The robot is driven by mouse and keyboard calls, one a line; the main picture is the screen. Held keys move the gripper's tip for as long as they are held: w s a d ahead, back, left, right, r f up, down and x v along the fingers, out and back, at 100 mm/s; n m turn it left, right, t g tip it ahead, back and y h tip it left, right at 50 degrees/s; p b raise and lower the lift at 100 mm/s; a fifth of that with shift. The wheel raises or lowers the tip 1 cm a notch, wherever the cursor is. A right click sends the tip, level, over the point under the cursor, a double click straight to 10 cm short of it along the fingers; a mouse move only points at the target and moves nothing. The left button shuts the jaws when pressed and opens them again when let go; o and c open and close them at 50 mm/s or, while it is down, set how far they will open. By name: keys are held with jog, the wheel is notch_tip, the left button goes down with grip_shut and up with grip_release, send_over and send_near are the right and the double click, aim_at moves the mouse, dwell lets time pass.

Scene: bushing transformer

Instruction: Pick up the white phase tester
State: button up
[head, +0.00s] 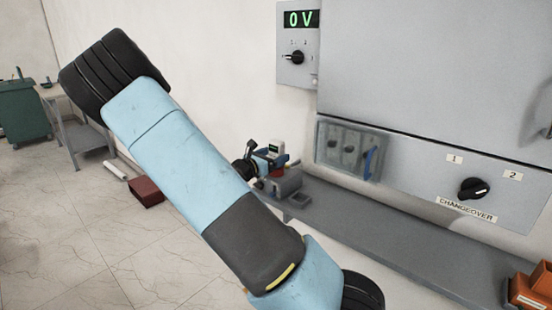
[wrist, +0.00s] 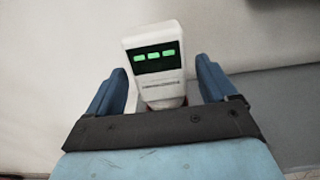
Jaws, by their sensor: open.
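The white phase tester (wrist: 160,95) stands between the two blue fingers of my gripper (wrist: 160,88) in the wrist view. Its dark screen shows green bars and faces the camera. A gap shows between the tester and each finger, so the gripper is open around it. In the head view the white top of the tester (head: 277,146) shows at the back of the grey shelf, behind my gripper (head: 270,160). The tester's lower part is hidden by the gripper in both views.
A grey shelf (head: 400,235) runs along the wall under a grey cabinet (head: 430,70) with a changeover knob (head: 473,188). A grey holder (head: 285,184) sits near the gripper. Orange bins (head: 530,288) stand at the right. A dark red box (head: 146,192) lies on the floor.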

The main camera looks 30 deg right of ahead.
jog(key=x, duration=0.3)
jog(key=shift+d+f, duration=0.1)
jog(key=shift+d, duration=0.15)
jog(key=shift+c, duration=0.2)
jog(key=c, duration=1.1)
jog(key=shift+c, duration=0.2)
